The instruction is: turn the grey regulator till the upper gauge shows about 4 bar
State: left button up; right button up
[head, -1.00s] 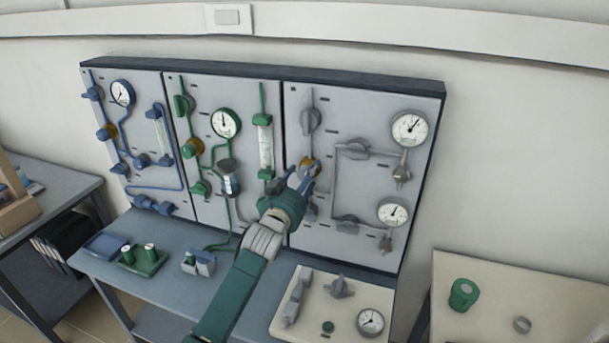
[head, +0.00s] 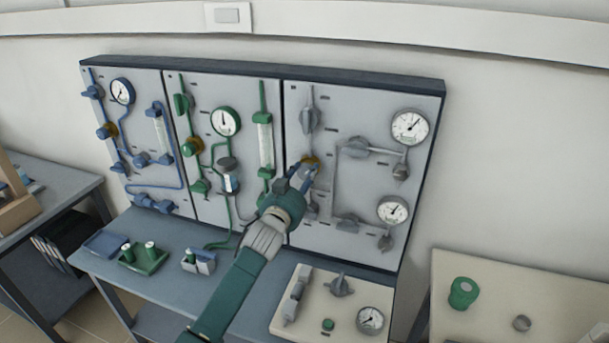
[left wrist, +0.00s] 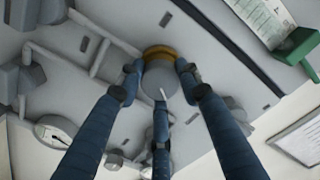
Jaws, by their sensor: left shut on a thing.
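The grey regulator (left wrist: 160,80) with its brass collar (left wrist: 158,53) is on the right-hand grey panel. My left gripper (head: 303,174) is shut on it. In the left wrist view its fingers (left wrist: 160,88) stand around the knob, two at the sides and one below. In the head view the fingers hide most of the knob, and the brass collar (head: 311,160) shows just above them. The upper gauge (head: 410,126) is at the panel's top right; its needle points up and right, with numbers too small to read. My right gripper is not in view.
A lower gauge (head: 392,211) and grey valves (head: 356,147) are on the same panel, right of my gripper. The green panel's flow tube (head: 265,142) is close on the left. A pale board (head: 285,318) with a loose gauge lies on the bench below.

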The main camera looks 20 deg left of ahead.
pick_arm(q)
jog(key=o, duration=1.1)
jog(key=shift+o, duration=0.2)
jog(key=s, duration=1.2)
jog(key=shift+a, duration=0.2)
